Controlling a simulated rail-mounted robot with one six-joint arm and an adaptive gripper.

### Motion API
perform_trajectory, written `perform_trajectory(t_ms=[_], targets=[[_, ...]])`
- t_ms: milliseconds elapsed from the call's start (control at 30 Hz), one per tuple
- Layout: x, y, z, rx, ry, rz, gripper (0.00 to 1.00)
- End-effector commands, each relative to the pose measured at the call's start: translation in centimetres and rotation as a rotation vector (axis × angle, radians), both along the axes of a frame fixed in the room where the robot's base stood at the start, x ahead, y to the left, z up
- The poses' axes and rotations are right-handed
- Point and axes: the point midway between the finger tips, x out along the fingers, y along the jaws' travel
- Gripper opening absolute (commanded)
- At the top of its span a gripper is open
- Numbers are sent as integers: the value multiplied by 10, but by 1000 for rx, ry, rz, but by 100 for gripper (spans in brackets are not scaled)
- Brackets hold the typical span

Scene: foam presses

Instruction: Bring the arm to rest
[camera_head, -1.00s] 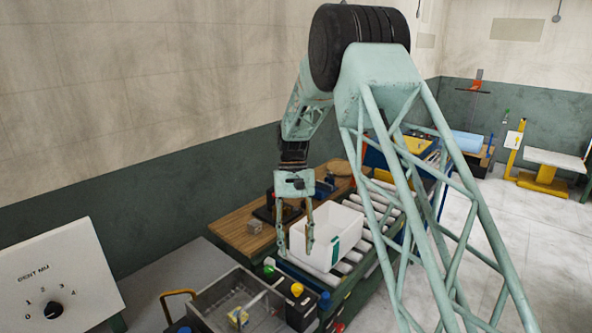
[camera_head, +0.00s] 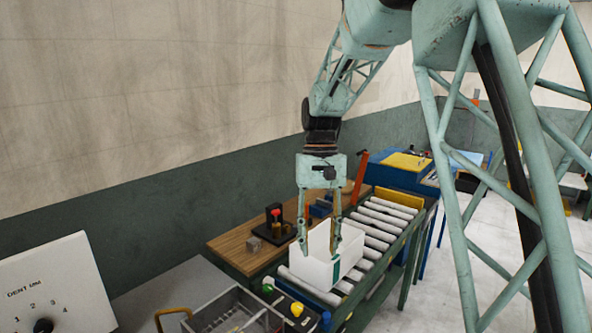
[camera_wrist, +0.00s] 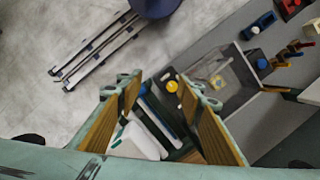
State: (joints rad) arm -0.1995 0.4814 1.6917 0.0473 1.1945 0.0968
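My gripper (camera_head: 320,250) hangs fingers down from my pale green arm in the head view. Its two fingers are spread apart, and I see nothing held between them. In the head view it overlaps the white bin (camera_head: 322,272), which sits on a roller conveyor; I cannot tell how high above the bin the fingertips are. In the wrist view the open fingers (camera_wrist: 165,95) have tan inner pads. Part of a white bin (camera_wrist: 140,140) shows between them.
The roller conveyor (camera_head: 375,228) runs toward the back right. A wooden bench (camera_head: 235,248) stands left of the bin. A grey tray (camera_head: 225,310) and a green and a yellow button (camera_head: 297,309) are in front. A white dial panel (camera_head: 60,285) is at the left.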

Motion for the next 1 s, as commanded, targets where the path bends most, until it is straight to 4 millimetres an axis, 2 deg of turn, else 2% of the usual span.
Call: perform_trajectory(t_ms=[533,1000], targets=[[-61,-37,53,13,-100,-15,34],[-122,-66,83,20,-186,-28,34]])
